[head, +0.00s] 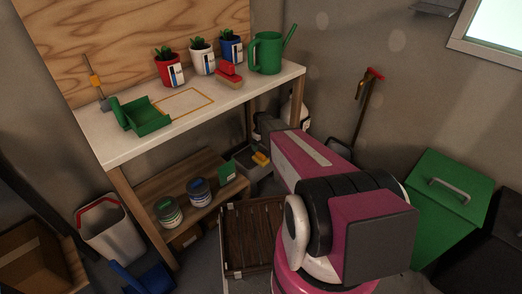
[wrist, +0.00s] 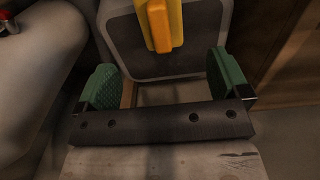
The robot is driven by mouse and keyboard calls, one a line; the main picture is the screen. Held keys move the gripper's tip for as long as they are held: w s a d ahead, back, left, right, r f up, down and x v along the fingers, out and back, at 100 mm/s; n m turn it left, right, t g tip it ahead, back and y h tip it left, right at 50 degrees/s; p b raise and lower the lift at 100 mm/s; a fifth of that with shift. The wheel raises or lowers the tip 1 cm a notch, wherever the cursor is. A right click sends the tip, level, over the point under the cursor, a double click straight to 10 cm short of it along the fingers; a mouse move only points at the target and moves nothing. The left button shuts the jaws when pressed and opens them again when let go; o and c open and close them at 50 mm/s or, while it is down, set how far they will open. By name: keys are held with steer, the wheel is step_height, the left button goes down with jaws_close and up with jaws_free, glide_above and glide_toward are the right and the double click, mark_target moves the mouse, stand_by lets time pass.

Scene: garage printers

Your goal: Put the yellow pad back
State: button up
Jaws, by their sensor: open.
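A yellow object (head: 261,158), probably the yellow pad, is at the grey box under the right end of the workbench in the head view. In the wrist view the yellow object (wrist: 158,22) is at the top centre, over a grey surface. My gripper (wrist: 164,80) is open, its two green-padded fingers apart with nothing between them. The yellow object appears just beyond the fingers, and I cannot tell whether it touches anything of mine. In the head view my gripper is mostly hidden behind my arm. An orange outlined rectangle (head: 185,102) on the bench top is empty.
The white bench top (head: 110,146) holds a green tray (head: 150,119), several potted plants, a red-topped block (head: 229,77) and a green watering can (head: 267,53). Tins (head: 199,191) stand on the lower shelf. A wooden slatted crate (head: 252,235) and a green bin (head: 447,200) stand nearby.

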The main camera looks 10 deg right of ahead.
steer(key=shift+s+r, duration=0.2)
steer(key=shift+r, duration=0.2)
steer(key=s+r+m, duration=0.3)
steer(key=s+r, duration=0.7)
steer(key=s, duration=0.3)
steer(key=s+r+m, duration=0.3)
steer(key=s+r, duration=0.7)
steer(key=s, duration=0.3)
steer(key=shift+s+m, duration=0.3)
steer(key=shift+m, duration=0.1)
steer(key=shift+a, duration=0.1)
